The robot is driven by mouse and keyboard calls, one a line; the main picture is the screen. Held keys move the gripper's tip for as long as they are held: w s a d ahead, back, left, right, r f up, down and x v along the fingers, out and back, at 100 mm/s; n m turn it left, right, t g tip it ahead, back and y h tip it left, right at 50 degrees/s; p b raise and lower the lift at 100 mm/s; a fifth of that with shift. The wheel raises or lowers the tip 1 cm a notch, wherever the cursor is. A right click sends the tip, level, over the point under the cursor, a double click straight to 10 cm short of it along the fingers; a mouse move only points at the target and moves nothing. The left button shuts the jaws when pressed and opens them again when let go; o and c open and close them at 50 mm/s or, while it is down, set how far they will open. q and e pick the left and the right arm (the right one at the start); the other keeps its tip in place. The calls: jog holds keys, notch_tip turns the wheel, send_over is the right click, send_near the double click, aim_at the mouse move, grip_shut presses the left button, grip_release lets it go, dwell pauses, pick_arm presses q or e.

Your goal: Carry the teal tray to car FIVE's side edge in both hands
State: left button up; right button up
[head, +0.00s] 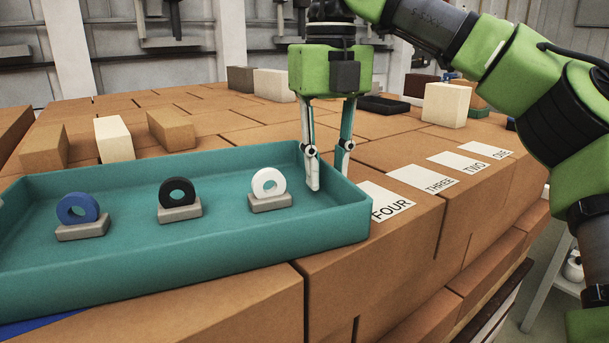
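The teal tray (225,239) is a long shallow open box at the left and centre of the head view. Its left end runs out of the picture. It carries three rings upright on grey stands: blue (78,209), black (176,192) and white (268,184). My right gripper (328,181) points down at the tray's right end wall, one finger inside and the other beyond the wall, its tip partly hidden. The fingers stand apart, with no clear contact on the wall. My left gripper is out of view. No label reading FIVE shows.
Brown blocks form a stepped surface. White labels FOUR (389,204), THREE (423,179), TWO (462,164) and ONE (487,150) run along its right edge. Loose bricks (115,138) stand behind the tray. A blue strip (38,325) shows below the tray's near left side.

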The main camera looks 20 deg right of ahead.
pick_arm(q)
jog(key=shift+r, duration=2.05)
pick_arm(e)
jog(key=shift+r, duration=3.75)
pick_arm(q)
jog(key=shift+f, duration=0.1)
